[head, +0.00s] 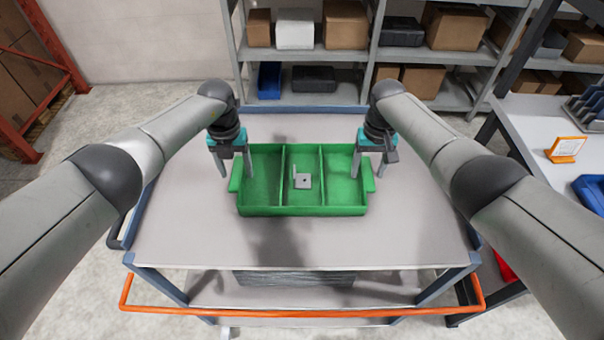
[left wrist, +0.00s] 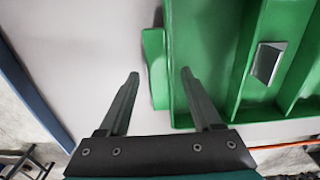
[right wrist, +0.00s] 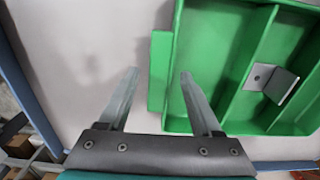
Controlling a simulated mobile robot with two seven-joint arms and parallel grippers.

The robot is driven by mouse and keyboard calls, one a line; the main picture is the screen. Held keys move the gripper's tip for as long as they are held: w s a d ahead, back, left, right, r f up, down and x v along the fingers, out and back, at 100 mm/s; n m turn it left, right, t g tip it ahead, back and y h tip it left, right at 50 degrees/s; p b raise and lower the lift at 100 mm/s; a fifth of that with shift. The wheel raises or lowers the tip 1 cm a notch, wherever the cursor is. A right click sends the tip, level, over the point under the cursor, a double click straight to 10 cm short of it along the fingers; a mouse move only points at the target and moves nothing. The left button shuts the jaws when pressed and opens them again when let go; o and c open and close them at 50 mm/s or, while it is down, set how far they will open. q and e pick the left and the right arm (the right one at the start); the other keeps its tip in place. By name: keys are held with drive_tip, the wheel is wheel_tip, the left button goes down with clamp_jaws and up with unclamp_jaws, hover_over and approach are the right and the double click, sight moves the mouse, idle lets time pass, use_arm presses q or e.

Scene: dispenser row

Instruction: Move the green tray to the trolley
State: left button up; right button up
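The green tray (head: 342,203) sits on the top of the trolley (head: 180,230). It has three compartments, with a small grey metal bracket (head: 302,181) in the middle one. My left gripper (head: 233,170) is at the tray's left end, by its handle tab (left wrist: 155,70); its fingers are open, apart from the tab in the left wrist view (left wrist: 160,75). My right gripper (head: 370,172) is at the right end, by the other handle tab (right wrist: 160,72); its fingers are also open in the right wrist view (right wrist: 158,76). Whether either gripper touches the tray, I cannot tell.
The trolley has an orange handle rail (head: 300,313) at the near side and a lower shelf. Shelving with boxes (head: 345,25) stands behind it. A white table (head: 535,120) with an orange-framed sign (head: 565,149) and a blue bin (head: 590,190) is at the right. The trolley top in front of the tray is clear.

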use_arm(q)
wheel_tip(320, 180, up, 12)
use_arm(e)
wheel_tip(320, 180, up, 12)
idle(1.2)
idle(0.4)
